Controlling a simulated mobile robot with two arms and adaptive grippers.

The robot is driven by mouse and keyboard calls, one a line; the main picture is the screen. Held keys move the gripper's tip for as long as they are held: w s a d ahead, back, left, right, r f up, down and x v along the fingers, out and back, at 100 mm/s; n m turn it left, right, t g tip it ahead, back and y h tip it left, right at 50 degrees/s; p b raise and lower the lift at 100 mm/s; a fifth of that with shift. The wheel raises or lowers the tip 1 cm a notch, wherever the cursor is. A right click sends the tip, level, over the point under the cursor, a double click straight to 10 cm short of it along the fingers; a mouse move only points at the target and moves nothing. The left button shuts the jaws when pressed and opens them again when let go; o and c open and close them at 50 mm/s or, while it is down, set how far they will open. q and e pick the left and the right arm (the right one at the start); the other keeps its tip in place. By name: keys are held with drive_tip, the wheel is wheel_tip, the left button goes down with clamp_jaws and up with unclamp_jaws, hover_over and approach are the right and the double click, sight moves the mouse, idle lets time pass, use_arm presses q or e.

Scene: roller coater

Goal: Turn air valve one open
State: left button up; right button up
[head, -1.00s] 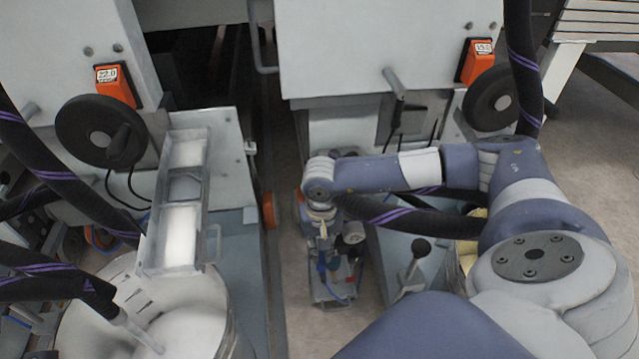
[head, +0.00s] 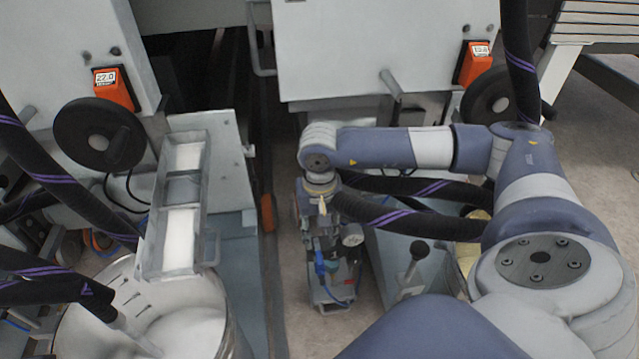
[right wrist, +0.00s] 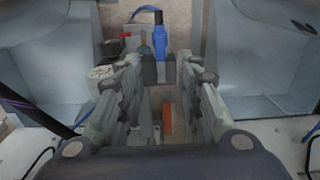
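A small air unit (head: 335,285) with a blue fitting (head: 319,262), a hose and a round gauge (head: 352,235) stands low between the two machine bodies. Which part is air valve one, I cannot tell. My right gripper points down over this unit, mostly hidden by its own wrist in the head view. In the right wrist view, the right gripper (right wrist: 159,75) has its two fingers apart, on either side of a dark block below the blue fitting (right wrist: 160,40). Contact is unclear. My left gripper is not in view.
Machine bodies with black handwheels (head: 99,134) and orange displays (head: 474,63) flank the unit. A metal pot (head: 190,325) and a tray (head: 180,190) are at left. Dark hoses hang around.

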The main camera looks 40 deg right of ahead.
drive_tip(key=shift+r, duration=2.1)
